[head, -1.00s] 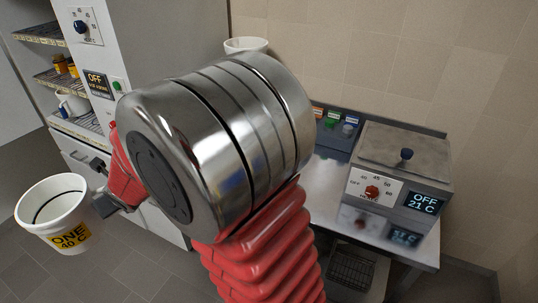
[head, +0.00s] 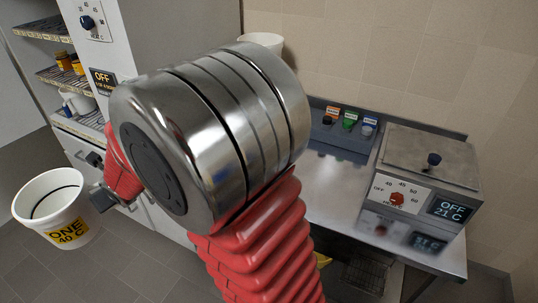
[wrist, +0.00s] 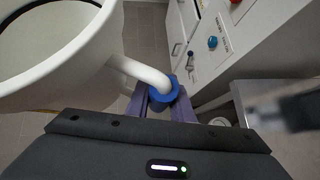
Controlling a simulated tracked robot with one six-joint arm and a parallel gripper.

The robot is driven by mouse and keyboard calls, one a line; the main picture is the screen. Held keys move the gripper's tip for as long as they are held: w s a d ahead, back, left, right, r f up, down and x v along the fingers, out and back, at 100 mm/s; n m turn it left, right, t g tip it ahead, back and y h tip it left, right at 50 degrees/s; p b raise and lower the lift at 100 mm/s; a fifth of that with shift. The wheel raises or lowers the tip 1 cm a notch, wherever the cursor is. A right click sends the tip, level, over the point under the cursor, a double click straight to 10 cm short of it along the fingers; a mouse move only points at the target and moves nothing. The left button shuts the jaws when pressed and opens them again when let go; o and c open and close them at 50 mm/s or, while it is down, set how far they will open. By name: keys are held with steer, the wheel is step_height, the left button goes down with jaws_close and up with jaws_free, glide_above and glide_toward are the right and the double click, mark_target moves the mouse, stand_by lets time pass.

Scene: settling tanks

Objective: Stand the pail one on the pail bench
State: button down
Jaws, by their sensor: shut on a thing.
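Pail one (head: 58,205) is white with a yellow label reading ONE 40 C, and hangs nearly upright at the left of the head view, clear of the floor. My gripper (head: 104,197) is shut at its right side. In the wrist view, the white pail (wrist: 50,60) fills the upper left, and its handle (wrist: 150,74) runs between my fingertips (wrist: 160,98), which have blue pads. A steel bench (head: 325,190) stands right of my arm; I cannot tell whether it is the pail bench. My arm hides part of it.
A lidded heating bath (head: 425,170), showing OFF 21 C, stands on the steel bench's right part. Several small coloured items sit on a dark rack (head: 338,142) behind. A white vessel (head: 262,42) shows behind my arm. A white cabinet (head: 175,30) with shelves stands at left.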

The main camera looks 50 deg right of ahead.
steer(key=shift+w, duration=0.15)
steer(key=shift+d, duration=0.15)
steer(key=shift+s+a+f, duration=0.1)
steer(key=shift+s+a, duration=0.1)
stand_by(0.6)
steer(key=shift+s+d+f, duration=0.1)
steer(key=shift+s+f, duration=0.05)
steer(key=shift+f, duration=0.05)
stand_by(0.4)
steer(key=shift+d+r, duration=0.1)
steer(key=shift+d, duration=0.1)
stand_by(0.4)
steer(key=shift+w+a+r, duration=0.15)
steer(key=shift+w+r, duration=0.15)
steer(key=shift+w, duration=0.05)
stand_by(0.9)
